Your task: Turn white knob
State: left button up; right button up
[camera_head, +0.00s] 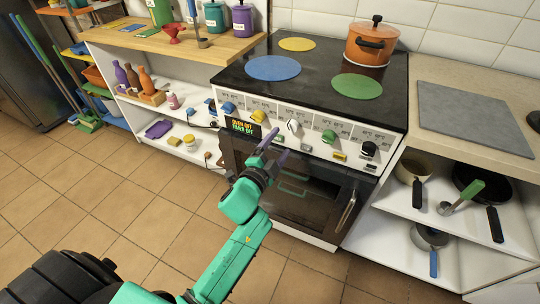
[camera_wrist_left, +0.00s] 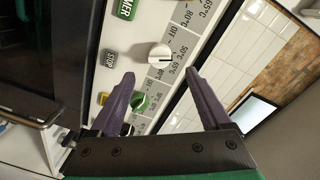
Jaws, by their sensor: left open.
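The white knob (camera_head: 292,125) is on the stove's front control panel, between the yellow knob (camera_head: 258,116) and the green knob (camera_head: 329,136). In the left wrist view the white knob (camera_wrist_left: 160,54) is round with a small dark mark, on a panel printed with temperatures. My left gripper (camera_head: 272,142) is in front of the panel, just left of and below the white knob in the head view. Its purple fingers (camera_wrist_left: 159,76) are open and empty. In the wrist view the white knob shows beyond the fingertips, between their lines, with no visible contact. My right gripper is not in view.
A blue knob (camera_head: 229,108) and a black knob (camera_head: 368,149) are on the same panel. The oven door with its handle (camera_head: 347,213) is below. An orange pot (camera_head: 371,43) stands on the cooktop. The tiled floor (camera_head: 105,200) at left is mostly clear.

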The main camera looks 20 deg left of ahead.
pick_arm(q)
jog(key=s, duration=0.6)
jog(key=shift+s+a+r, duration=0.15)
jog(key=shift+a, duration=0.2)
jog(key=s+a+f+n+g+p, duration=0.1)
jog(key=s+f+n+g+p, duration=0.3)
jog(key=f, duration=1.1)
jog(key=s+a+f+n+g+p, duration=0.15)
jog(key=s+f+g, duration=0.4)
jog(key=f, duration=0.95)
jog(key=s+a+f+n+g+p, duration=0.1)
jog(key=s+f, duration=0.3)
jog(key=s, duration=0.5)
jog(key=s+a+f+n+g+y+p, duration=0.1)
jog(key=s+a+f+n+g, duration=0.1)
jog(key=s, duration=0.7)
jog(key=s+a+f+n+g+p, duration=0.1)
jog(key=s+a+f+n+g, duration=0.1)
jog(key=s+f, duration=0.4)
jog(key=s+a+g, duration=0.1)
jog(key=s+g, duration=0.1)
jog(key=s, duration=0.1)
jog(key=shift+f+y+p, duration=0.3)
jog(key=shift+f+y, duration=0.05)
jog(key=shift+y, duration=0.05)
